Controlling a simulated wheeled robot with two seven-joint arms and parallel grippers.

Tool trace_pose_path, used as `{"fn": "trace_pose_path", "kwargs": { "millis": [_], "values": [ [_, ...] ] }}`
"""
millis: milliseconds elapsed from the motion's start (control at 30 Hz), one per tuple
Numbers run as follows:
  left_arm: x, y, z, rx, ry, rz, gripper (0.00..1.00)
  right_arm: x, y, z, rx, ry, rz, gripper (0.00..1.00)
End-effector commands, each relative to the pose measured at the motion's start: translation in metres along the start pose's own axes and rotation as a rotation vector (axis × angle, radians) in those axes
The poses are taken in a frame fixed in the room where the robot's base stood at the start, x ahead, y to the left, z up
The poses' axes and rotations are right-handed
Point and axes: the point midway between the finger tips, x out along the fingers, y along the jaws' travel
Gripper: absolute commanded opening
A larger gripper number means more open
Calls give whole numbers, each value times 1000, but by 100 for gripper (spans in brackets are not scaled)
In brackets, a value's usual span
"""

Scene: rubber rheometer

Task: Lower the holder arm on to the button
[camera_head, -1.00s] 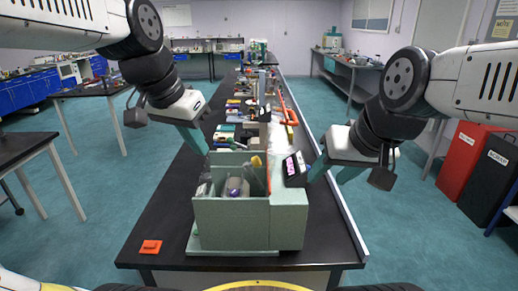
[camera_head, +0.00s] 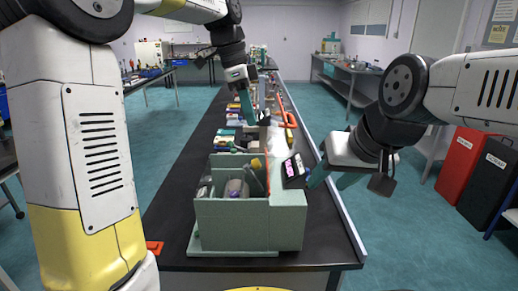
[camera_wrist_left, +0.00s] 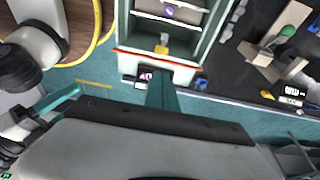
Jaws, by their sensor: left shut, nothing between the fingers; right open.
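The pale green rheometer (camera_head: 231,222) stands at the table's near end. Its open-topped bay holds a grey rounded part (camera_head: 236,188); in the left wrist view a small purple spot (camera_wrist_left: 168,12) shows there. A slanted grey piece (camera_head: 256,175) with a yellow end (camera_head: 256,163) stands in the bay's right part; it may be the holder arm. I cannot make out the button for certain. My left gripper (camera_head: 250,122) is shut and empty, raised above and behind the machine. My right gripper (camera_head: 328,184) is open, right of the tilted pink-lit screen (camera_head: 293,168).
The black table (camera_head: 175,215) runs away behind the machine, with several tools and boxes (camera_head: 228,140) along it. An orange-red item (camera_head: 154,247) lies at the near left edge, partly hidden by my left arm. A red cabinet (camera_head: 474,160) and a black one (camera_head: 492,182) stand at the right.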

Motion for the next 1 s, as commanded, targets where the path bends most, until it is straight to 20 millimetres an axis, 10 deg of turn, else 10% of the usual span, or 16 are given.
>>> {"fn": "trace_pose_path", "kwargs": {
  "millis": [267,1000],
  "values": [
    [7,0,0,-2,0,0,0,0,0,0,0,0,0,46],
    [100,0,0,-2,0,-1,0,0,0,0,0,0,0,46]
  ]
}}
